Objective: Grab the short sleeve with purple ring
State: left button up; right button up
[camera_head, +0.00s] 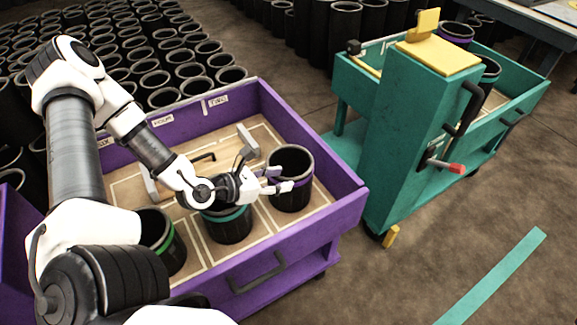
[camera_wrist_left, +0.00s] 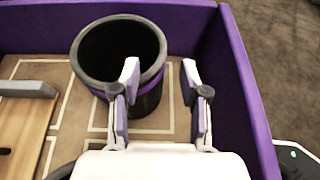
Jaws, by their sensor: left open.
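The short black sleeve with a purple ring (camera_head: 291,163) stands upright in the right part of the purple cart's tray (camera_head: 345,195). It also shows in the left wrist view (camera_wrist_left: 88,77), left of centre. My left gripper (camera_head: 276,181) is open and empty beside the sleeve, with its fingers pointing at it. In the left wrist view, the left finger of my left gripper (camera_wrist_left: 160,95) overlaps the sleeve's right side, and the right finger is clear of it. I cannot tell if a finger touches the sleeve. My right gripper is not in view.
Two more sleeves, one with a teal ring (camera_head: 228,226) and one with a green ring (camera_head: 163,240), stand left of it. The tray has raised walls. A teal cart (camera_head: 400,150) stands close on the right. Many black sleeves fill the floor behind.

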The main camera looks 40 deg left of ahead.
aim_at(302, 176)
pick_arm(q)
jog(key=b+x, duration=0.3)
jog(key=x, duration=0.4)
jog(key=shift+w+d+f+b, duration=0.1)
jog(key=shift+d+f+b, duration=0.05)
jog(key=shift+f+b, duration=0.15)
jog(key=shift+w+r, duration=0.1)
jog(key=shift+r, duration=0.1)
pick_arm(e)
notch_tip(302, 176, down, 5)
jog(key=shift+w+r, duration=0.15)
pick_arm(q)
grip_shut()
